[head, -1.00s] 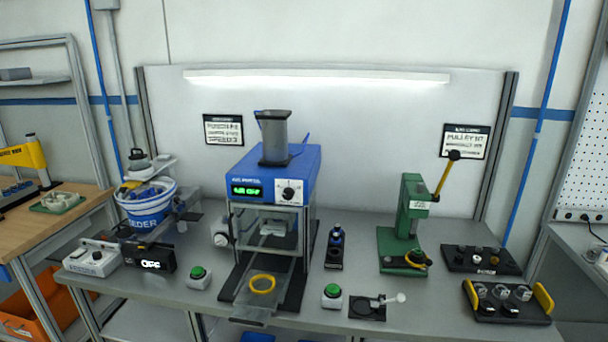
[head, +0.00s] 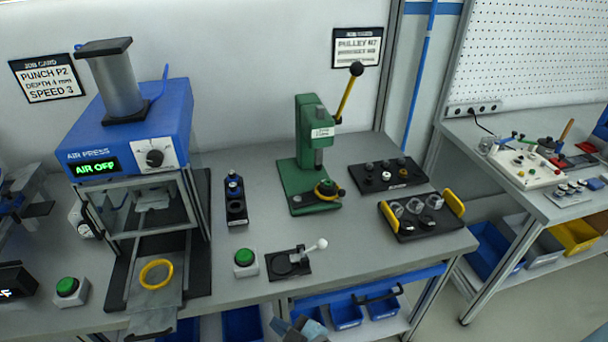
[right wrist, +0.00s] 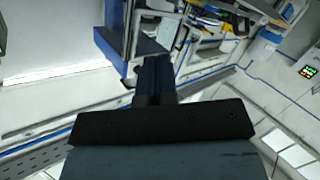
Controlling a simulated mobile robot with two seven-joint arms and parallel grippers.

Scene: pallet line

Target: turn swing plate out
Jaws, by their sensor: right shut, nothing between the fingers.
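What looks like the swing plate is a small black plate with a round dark disc (head: 283,264) and a lever ending in a white ball knob (head: 320,244). It lies near the bench's front edge, right of a green button box (head: 245,262). The lever points right and slightly back. My right gripper (head: 298,326) shows at the bottom edge of the head view, in front of the bench and apart from the plate. It is shut and empty; its fingers also show in the right wrist view (right wrist: 154,82). My left gripper is out of view.
A blue air press (head: 130,140) reading "AIR OFF" stands left, with a yellow ring (head: 156,274) in front. A green lever press (head: 310,160) stands behind the plate. Black trays (head: 425,222) with small parts are right. Blue bins (head: 345,314) hang below the bench.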

